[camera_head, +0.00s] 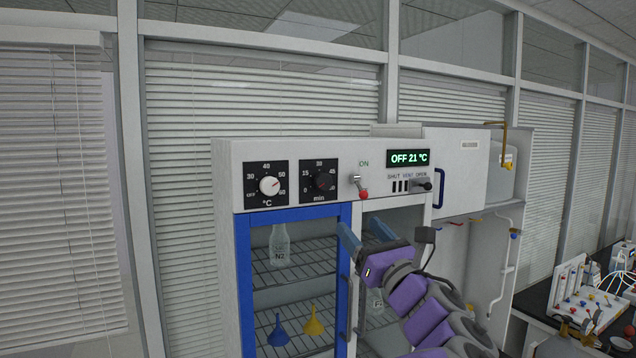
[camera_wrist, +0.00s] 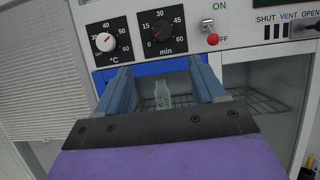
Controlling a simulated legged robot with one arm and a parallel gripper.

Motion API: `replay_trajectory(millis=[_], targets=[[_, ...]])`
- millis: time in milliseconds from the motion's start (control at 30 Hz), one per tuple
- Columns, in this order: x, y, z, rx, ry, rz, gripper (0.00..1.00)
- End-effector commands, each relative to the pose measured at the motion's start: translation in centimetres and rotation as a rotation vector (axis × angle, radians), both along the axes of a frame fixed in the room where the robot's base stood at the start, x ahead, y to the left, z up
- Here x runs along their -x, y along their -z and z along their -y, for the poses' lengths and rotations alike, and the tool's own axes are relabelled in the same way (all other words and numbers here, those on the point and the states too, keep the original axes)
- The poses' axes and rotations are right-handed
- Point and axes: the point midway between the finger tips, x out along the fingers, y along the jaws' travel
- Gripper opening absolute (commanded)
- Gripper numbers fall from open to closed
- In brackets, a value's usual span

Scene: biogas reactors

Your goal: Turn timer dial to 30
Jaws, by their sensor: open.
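The timer dial (camera_head: 320,182) is a dark knob on a black square plate marked 0, 15, 30, 45, 60 and min, on the white cabinet's top panel. It also shows in the wrist view (camera_wrist: 160,33), where a thin red mark on the knob seems to point to the lower left, near 0; the exact reading is too small to tell. My gripper (camera_head: 363,232) is open and empty, its two blue fingers apart, below and right of the dial in the head view. In the wrist view the dial appears beyond and above the fingertips (camera_wrist: 161,70), not touched.
A white temperature knob (camera_head: 269,185) sits left of the timer. A red-tipped toggle (camera_head: 361,188) and a lit display (camera_head: 409,158) reading OFF 21 °C are to the right. Below, a blue-framed door (camera_head: 244,270) fronts shelves with a bottle (camera_head: 279,245) and funnels (camera_head: 313,322).

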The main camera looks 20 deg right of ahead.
Motion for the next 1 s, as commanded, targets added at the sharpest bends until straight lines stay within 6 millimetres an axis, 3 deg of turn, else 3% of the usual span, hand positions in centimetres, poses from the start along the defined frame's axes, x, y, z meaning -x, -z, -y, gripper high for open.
replay_trajectory(millis=[467,800,1000], targets=[[-7.6,-3.3,-2.0,0.002,-0.005,-0.002,0.69],[-12.7,-5.3,-0.8,-0.005,0.000,-0.002,0.69],[-14.7,-6.2,-0.9,-0.003,0.000,-0.001,0.69]])
